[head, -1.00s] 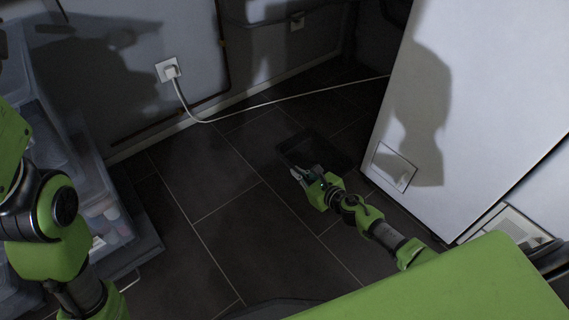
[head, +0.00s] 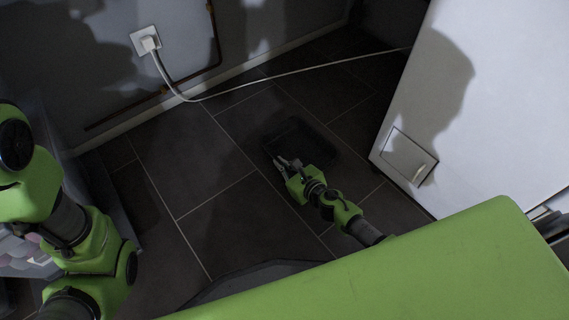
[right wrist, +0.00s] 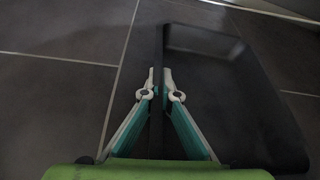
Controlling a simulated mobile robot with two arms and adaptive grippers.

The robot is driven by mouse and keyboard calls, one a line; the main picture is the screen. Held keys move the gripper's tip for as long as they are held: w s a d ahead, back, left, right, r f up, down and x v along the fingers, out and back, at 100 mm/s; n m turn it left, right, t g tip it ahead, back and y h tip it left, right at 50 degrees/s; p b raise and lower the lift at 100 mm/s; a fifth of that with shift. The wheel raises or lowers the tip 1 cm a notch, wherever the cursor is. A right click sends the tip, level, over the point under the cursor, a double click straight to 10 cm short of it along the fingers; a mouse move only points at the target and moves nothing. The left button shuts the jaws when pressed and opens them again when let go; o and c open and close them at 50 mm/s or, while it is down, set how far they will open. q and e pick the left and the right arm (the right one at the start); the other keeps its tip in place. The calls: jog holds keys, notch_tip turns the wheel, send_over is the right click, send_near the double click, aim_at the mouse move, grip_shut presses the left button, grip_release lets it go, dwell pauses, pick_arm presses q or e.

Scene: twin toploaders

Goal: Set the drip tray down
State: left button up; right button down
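The drip tray (head: 300,139) is a black, shallow rectangular tray low over the dark floor in the middle of the head view. In the right wrist view the tray (right wrist: 215,95) fills the right half, with its rim running between the fingers. My right gripper (head: 283,161) is at the tray's near left edge; in the right wrist view its fingers (right wrist: 158,84) are closed on that rim. I cannot tell whether the tray touches the floor. My left arm shows at the left of the head view, but its gripper is out of view.
A white appliance (head: 475,105) with a small flap (head: 409,157) stands right of the tray. A white cable (head: 290,75) runs from a wall socket (head: 146,41) behind it. Clear dark tiles (head: 190,160) lie left of the tray. A container stands at the left edge.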

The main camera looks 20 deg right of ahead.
jog(key=shift+f, duration=0.15)
jog(key=c, duration=2.3)
grip_release()
